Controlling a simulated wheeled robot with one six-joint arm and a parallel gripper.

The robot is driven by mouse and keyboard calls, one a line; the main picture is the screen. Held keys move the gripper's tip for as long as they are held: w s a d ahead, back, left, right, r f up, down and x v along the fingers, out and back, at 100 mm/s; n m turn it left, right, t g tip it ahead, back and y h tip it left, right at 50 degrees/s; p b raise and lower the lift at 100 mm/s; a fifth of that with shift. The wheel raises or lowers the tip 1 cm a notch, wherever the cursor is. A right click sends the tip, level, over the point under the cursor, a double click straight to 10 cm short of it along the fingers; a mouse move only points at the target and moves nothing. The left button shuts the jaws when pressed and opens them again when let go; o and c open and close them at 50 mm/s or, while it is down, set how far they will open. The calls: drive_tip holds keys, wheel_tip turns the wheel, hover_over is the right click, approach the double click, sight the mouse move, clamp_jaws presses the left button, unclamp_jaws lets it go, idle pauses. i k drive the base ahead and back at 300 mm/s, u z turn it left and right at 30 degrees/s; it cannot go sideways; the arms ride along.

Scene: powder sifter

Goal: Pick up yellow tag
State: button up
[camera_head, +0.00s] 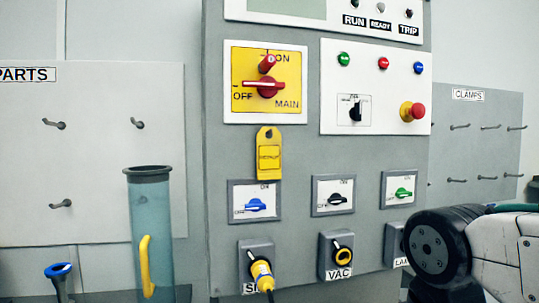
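The yellow tag (269,158) hangs flat against the grey control cabinet, just below the yellow main switch plate (268,83). It has a dark hole at its top and a small outlined marking in its middle. The main switch has a red handle, and a red piece sits above it near the word ON. My gripper is not in view. Only part of my arm shows at the lower right, well apart from the tag.
The cabinet (230,150) carries several switches and buttons. A yellow plug with a cable (262,273) sits in a lower socket. A translucent blue cylinder (150,220) stands at the left front. Pegboards with hooks flank the cabinet. The space before the tag looks clear.

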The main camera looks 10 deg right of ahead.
sight(268, 153)
drive_tip(key=k, duration=1)
drive_tip(key=u, duration=1.8)
drive_tip(key=i, duration=2.25)
drive_tip(key=z, duration=2.45)
